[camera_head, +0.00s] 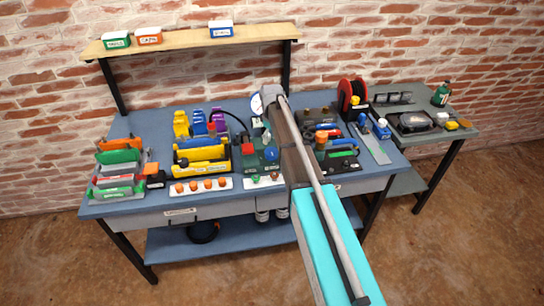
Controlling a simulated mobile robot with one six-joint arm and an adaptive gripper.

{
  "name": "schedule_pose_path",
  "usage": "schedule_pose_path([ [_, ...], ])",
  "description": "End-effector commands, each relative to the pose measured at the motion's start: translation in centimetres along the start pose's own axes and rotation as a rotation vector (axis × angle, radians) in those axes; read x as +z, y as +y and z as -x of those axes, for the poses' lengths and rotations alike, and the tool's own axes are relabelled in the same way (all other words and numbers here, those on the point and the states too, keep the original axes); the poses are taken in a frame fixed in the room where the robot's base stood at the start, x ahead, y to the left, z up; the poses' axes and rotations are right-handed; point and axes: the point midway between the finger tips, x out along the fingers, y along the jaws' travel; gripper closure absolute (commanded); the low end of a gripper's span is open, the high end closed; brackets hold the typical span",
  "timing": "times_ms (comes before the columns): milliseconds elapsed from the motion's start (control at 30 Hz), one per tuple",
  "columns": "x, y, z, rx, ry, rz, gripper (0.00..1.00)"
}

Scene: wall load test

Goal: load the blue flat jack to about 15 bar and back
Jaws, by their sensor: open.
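My arm reaches from the bottom right up over the bench, and its grey tube (325,205) crosses the middle of the view. My gripper cannot be made out; the arm hides the area around its end. A round white dial with a blue rim (256,104) stands just left of the arm's upper end. Below it is a dark green unit (252,166) with a red block (248,149) and a blue block (271,153). A blue upright piece (199,123) stands in a row between yellow and purple ones. Which blue part is the flat jack, I cannot tell.
The blue-grey bench (130,206) is crowded. A yellow rack (201,154), a strip with orange knobs (201,186), green and red trays (117,171) and a red reel (352,94) stand on it. A shelf (180,39) carries small boxes. A side table (440,134) is at right.

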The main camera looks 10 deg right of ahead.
Motion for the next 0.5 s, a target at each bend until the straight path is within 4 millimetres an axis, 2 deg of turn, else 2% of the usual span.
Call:
schedule_pose_path([
  [33, 0.0, 0.0, -0.8, 0.0, 0.0, 0.0, 0.0],
  [500, 0.0, 0.0, -4.4, 0.0, 0.001, 0.0, 0.0],
])
